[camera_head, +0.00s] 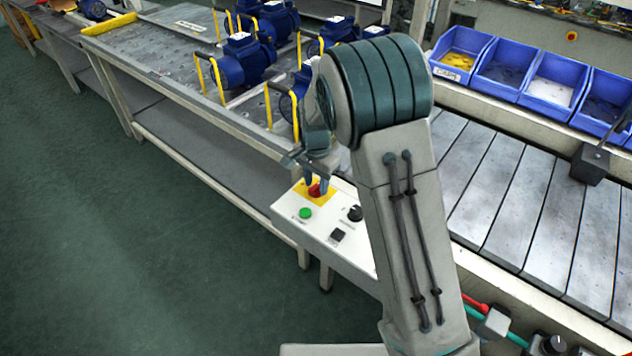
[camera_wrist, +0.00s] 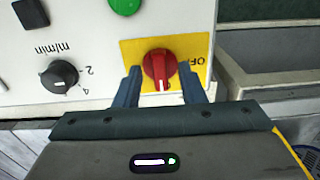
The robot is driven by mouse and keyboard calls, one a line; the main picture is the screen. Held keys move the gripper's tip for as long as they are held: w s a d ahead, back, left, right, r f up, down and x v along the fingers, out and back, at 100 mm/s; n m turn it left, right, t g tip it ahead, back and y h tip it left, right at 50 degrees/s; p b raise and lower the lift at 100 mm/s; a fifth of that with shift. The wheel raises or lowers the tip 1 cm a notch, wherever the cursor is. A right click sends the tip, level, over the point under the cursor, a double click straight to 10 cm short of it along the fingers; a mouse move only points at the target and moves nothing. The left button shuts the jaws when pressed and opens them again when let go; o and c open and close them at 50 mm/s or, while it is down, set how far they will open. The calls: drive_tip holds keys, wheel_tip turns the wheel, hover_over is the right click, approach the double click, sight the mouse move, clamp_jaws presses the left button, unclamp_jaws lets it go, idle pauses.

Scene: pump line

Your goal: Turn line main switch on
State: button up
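The line main switch is a red rotary knob (camera_wrist: 160,70) on a yellow plate (camera_wrist: 200,48) of the white control box. An upside-down "OFF" label sits right of the knob in the wrist view. The knob's grip runs up and down there, its white mark toward my gripper. My gripper (camera_wrist: 162,80) is open, with one finger on each side of the knob and visible gaps between. In the head view, my gripper (camera_head: 317,182) reaches down to the red knob (camera_head: 316,190); my arm hides part of the box.
On the box are a green button (camera_head: 305,213), a black dial (camera_head: 355,213) marked m/min and a black rocker (camera_head: 337,236). A slatted conveyor (camera_head: 520,215) and blue bins (camera_head: 555,82) lie to the right.

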sight(316, 185)
wheel_tip(316, 185, up, 14)
drive_tip(key=shift+f, duration=0.25)
idle(0.5)
drive_tip(key=s+d+r+n+t, duration=0.1)
drive_tip(key=s+d+r+n, duration=0.15)
drive_tip(key=s+d, duration=0.3)
drive_tip(key=s+d+r+n, duration=0.1)
drive_tip(key=s+d+r, duration=0.25)
drive_tip(key=s, duration=0.25)
drive_tip(key=s+d+f+n+t+p, duration=0.1)
drive_tip(key=s+d+n, duration=0.3)
drive_tip(key=s, duration=0.9)
drive_tip(key=shift+s+d+f+t+p, duration=0.3)
drive_tip(key=shift+d+f+t, duration=0.1)
drive_tip(key=shift+d, duration=0.85)
